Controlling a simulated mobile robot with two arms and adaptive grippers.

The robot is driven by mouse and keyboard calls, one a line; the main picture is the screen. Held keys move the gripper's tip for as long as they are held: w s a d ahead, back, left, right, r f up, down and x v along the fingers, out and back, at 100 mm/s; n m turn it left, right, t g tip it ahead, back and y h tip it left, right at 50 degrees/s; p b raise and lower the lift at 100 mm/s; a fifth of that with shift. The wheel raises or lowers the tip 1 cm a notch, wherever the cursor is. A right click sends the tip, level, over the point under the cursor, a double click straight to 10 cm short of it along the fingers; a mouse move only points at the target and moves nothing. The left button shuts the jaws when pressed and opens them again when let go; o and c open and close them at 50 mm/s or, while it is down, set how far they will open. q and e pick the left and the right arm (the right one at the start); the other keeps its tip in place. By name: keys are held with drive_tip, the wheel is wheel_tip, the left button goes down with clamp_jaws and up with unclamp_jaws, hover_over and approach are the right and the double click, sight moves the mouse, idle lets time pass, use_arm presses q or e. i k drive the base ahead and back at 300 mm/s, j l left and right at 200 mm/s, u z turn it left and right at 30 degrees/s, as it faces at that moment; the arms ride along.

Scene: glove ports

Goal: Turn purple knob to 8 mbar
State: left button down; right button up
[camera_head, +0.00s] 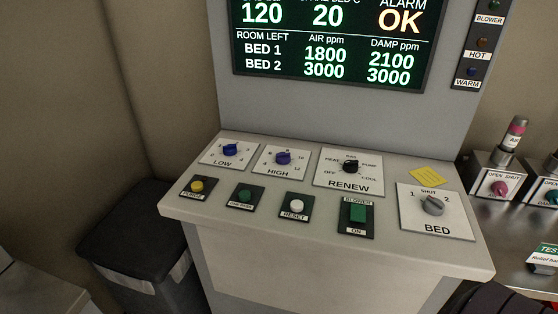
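The purple knob (283,158) sits on a white plate labelled HIGH (278,171) on the sloped console top, second from the left in the back row. Small numbers ring it, with what looks like 10 at its right; the others are too small to read surely. I cannot tell exactly which number its pointer marks. Neither of my grippers shows clearly in the head view.
A blue LOW knob (231,149) is left of it and a black RENEW knob (351,166) right. A grey BED knob (433,205), yellow button (197,186), green button (244,194), white RESET button (296,205) and green BLOWER switch (358,213) are near. A display (333,45) stands above.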

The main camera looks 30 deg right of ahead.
sight(281, 158)
drive_tip(key=j+z, duration=0.1)
drive_tip(key=z, duration=0.25)
drive_tip(key=j+z, duration=0.15)
drive_tip(key=z, duration=0.25)
drive_tip(key=j+z, duration=0.1)
drive_tip(key=z, duration=0.25)
